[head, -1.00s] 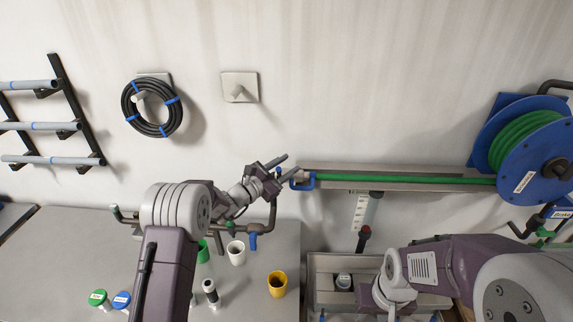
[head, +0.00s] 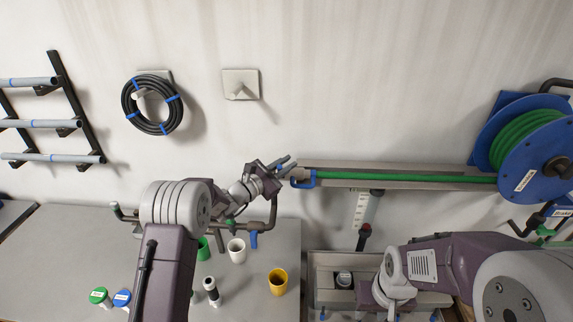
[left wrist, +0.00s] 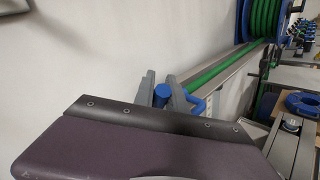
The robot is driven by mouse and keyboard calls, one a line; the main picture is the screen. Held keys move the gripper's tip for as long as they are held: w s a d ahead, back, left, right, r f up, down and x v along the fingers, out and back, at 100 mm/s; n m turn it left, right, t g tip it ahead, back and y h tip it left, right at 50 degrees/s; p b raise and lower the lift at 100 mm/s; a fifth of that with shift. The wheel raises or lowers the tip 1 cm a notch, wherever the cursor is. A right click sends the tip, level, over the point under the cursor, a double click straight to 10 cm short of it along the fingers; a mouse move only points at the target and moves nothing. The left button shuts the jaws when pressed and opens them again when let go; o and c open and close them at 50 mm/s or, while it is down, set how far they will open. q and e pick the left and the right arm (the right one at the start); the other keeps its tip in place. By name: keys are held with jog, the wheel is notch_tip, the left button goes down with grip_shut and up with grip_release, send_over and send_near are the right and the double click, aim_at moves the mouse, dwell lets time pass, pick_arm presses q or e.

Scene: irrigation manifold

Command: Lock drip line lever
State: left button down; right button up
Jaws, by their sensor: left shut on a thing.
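A green drip line (head: 400,177) runs along a grey wall rail to a fitting with a blue looped lever (head: 312,179) at its left end. My left gripper (head: 287,165) is just left of this fitting, its fingers close together on a small blue piece. In the left wrist view the blue piece (left wrist: 162,95) sits between the fingers, with the blue loop (left wrist: 197,106) just to its right. I cannot tell whether the two are joined.
A dark pipe manifold (head: 273,212) with a blue handle (head: 253,240) stands below my left gripper. White (head: 237,250) and yellow (head: 278,282) cups stand on the grey bench. A blue hose reel (head: 535,150) is at the right. The wall above is clear except for hung items.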

pick_arm(q)
jog(key=shift+r, duration=0.25)
dwell(0.4)
jog(key=shift+s+f+m+t+h+b, duration=0.55)
jog(key=shift+m+h+b, duration=0.4)
jog(key=shift+b, duration=4.15)
jog(key=shift+s+f+m+t+h+b, duration=0.3)
jog(key=shift+s+f+m+h+b, duration=0.45)
jog(key=shift+b, duration=4.3)
jog(key=shift+s+f+m+t+h+b, duration=0.35)
jog(key=shift+m+h+b, duration=0.8)
jog(key=shift+b, duration=3.95)
jog(key=shift+s+r+y, duration=0.1)
jog(key=shift+y, duration=0.15)
jog(key=c, duration=1.4)
grip_release()
jog(key=shift+s+d+m, duration=0.1)
jog(key=shift+m, duration=0.15)
jog(key=shift+o, duration=0.2)
jog(key=b+v, duration=0.2)
jog(key=v, duration=0.7)
